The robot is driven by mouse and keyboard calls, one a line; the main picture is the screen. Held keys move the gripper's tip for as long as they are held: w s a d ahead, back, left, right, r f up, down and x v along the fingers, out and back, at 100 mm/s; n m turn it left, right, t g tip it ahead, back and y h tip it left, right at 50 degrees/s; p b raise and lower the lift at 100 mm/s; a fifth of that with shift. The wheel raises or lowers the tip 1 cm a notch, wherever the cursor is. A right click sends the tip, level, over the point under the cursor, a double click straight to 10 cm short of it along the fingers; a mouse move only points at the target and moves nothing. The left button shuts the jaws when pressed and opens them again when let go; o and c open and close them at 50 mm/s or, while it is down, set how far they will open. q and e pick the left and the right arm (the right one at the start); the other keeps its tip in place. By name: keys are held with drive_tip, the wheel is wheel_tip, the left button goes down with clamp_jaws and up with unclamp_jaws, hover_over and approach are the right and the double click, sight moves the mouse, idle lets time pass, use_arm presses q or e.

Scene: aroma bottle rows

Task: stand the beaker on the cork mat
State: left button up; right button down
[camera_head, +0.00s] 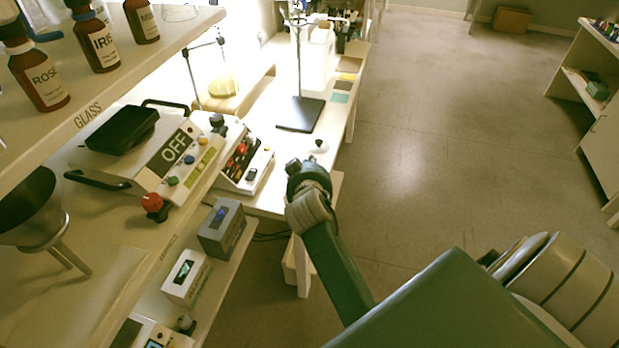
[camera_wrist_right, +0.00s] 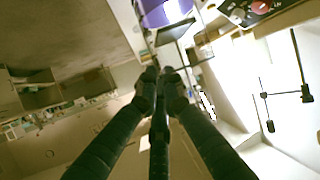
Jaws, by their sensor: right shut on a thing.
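My right gripper (camera_wrist_right: 161,78) shows in the right wrist view with its two dark fingers close together. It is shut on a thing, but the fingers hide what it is. In the head view the right arm reaches from the lower right to the front end of the white bench, and its gripper (camera_head: 293,166) is small and partly hidden. I cannot make out the beaker for certain. A brown mat (camera_head: 350,64) that may be the cork mat lies at the bench's far right edge. My left gripper is out of view.
Several coloured mats, one teal (camera_head: 342,86), line the bench edge. A stand with a black base (camera_head: 300,114) and a white jug (camera_head: 317,58) are beside them. A control box (camera_head: 246,166) and shelf of brown bottles (camera_head: 102,45) are left. A purple object (camera_wrist_right: 165,12) is beyond my fingertips.

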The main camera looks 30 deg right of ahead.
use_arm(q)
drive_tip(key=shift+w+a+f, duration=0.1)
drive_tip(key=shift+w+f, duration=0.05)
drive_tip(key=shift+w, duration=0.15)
use_arm(e)
wheel_tip(320, 180, down, 5)
drive_tip(key=shift+f, duration=0.1)
drive_tip(key=c, duration=2.4)
unclamp_jaws()
drive_tip(key=shift+f, duration=0.15)
drive_tip(key=o, duration=0.5)
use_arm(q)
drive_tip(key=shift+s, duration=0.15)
